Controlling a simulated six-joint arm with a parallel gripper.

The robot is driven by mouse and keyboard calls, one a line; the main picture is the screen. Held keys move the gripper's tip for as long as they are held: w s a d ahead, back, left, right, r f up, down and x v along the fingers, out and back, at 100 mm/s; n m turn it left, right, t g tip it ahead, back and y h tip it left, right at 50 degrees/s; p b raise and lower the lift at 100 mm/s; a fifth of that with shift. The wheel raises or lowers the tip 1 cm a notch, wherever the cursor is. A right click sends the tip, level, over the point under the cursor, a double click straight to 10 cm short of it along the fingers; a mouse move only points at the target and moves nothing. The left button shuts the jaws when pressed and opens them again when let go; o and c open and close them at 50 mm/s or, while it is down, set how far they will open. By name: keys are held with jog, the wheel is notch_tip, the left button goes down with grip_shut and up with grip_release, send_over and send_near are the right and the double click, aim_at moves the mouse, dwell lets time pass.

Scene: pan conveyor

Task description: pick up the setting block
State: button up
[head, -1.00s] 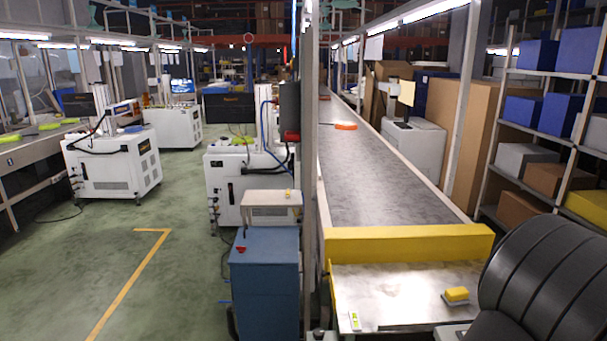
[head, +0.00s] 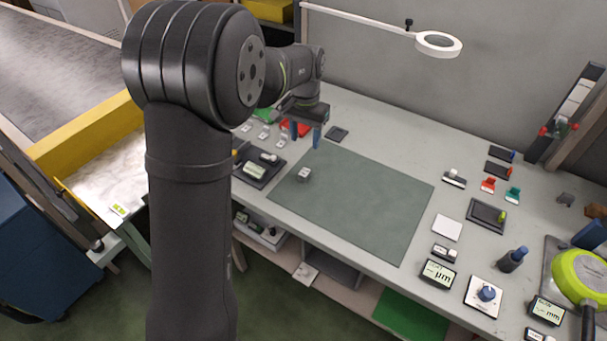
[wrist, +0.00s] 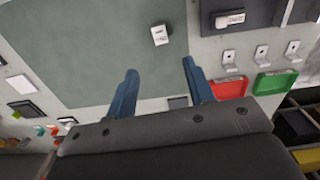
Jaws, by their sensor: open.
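A small whitish block with a dark mark (head: 304,174), which I take to be the setting block, sits on the green mat (head: 350,205) near its left end. In the wrist view the block (wrist: 159,36) lies beyond my fingertips, roughly in line with the gap between them. My gripper (head: 306,138) hangs above the bench at the mat's far left side, apart from the block. Its two blue fingers are spread with nothing between them, as the wrist view also shows (wrist: 160,70).
A dark tray with a small device (head: 257,168) lies left of the mat. Red (wrist: 228,88) and green (wrist: 275,82) trays and several small brackets lie nearby. A lamp (head: 438,44) overhangs the back. Most of the mat is clear.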

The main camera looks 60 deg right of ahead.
aim_at(304, 172)
notch_tip(304, 172, down, 13)
jog(key=shift+a+r, duration=0.1)
dwell(0.4)
jog(key=shift+c, duration=0.2)
grip_shut()
